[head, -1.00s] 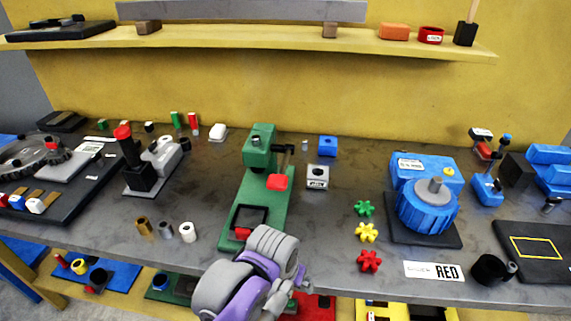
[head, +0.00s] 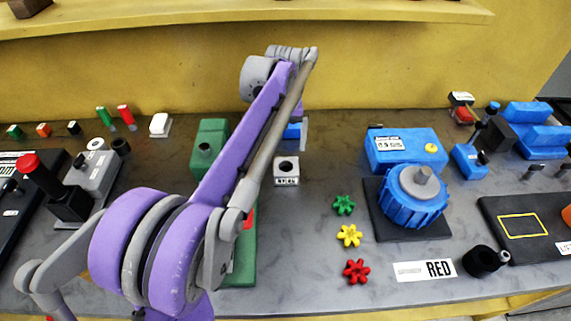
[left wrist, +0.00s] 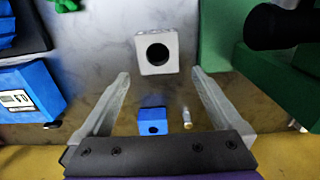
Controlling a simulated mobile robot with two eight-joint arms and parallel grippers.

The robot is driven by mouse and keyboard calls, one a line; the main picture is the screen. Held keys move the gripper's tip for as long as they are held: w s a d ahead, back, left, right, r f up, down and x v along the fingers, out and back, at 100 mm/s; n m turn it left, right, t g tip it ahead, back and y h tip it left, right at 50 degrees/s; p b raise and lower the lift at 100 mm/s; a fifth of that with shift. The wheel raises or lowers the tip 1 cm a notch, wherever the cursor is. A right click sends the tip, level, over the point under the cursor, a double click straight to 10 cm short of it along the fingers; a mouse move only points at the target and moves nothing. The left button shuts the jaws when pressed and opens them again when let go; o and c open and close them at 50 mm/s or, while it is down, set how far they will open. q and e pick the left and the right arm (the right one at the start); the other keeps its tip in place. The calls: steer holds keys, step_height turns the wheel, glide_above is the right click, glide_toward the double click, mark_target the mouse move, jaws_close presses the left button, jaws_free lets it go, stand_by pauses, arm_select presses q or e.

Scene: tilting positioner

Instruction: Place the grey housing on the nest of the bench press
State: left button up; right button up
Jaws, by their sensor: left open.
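The grey housing (head: 287,172) is a small light-grey block with a dark round hole on top and a label on its front. It stands on the bench right of the green bench press (head: 208,140). My left arm covers much of the press, and its nest is hidden. In the left wrist view the housing (left wrist: 157,68) lies just beyond the open, empty fingers of my left gripper (left wrist: 160,76), roughly centred between them. The press (left wrist: 270,68) is at the right there. In the head view my forearm mostly hides this gripper. My right gripper is not in view.
A blue block (left wrist: 153,121) and a small pale peg (left wrist: 187,118) stand between the fingers, nearer the wall. A blue motor-like unit (head: 415,195) stands at right.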

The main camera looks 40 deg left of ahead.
mark_target(286, 171)
arm_select(q)
steer(key=f, duration=0.4)
steer(key=shift+s+d, duration=0.2)
step_height(286, 171, down, 6)
steer(key=shift+d+r+b, duration=0.1)
steer(key=shift+d+b, duration=0.05)
steer(key=shift+b, duration=0.2)
steer(key=shift+r, duration=0.1)
jaws_close()
